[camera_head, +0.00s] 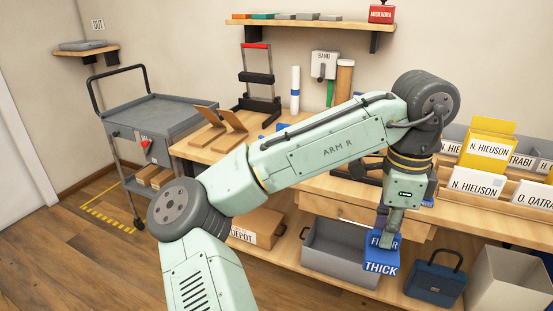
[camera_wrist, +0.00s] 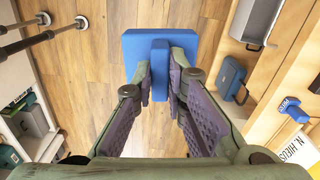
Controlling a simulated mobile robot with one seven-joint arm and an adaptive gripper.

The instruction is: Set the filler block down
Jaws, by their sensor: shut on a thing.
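The blue filler block (camera_head: 381,267) has white lettering, with THICK readable on its front face in the head view. My gripper (camera_head: 387,229) points down and is shut on the block's raised grip. In the wrist view, the block (camera_wrist: 133,50) shows as a wide blue slab, its narrow grip between the fingers of my gripper (camera_wrist: 160,80). Wooden floor shows beyond the block there, so it appears held in the air in front of the bench. Part of the top lettering is hidden by my gripper.
A grey open bin (camera_head: 340,255) and a dark blue bag (camera_head: 435,279) stand on the bench's lower shelf, either side of the block in the head view. A pale open bin (camera_head: 512,281) is farther right. Name-labelled folders (camera_head: 477,184) stand on the bench top. A grey cart (camera_head: 160,115) stands left.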

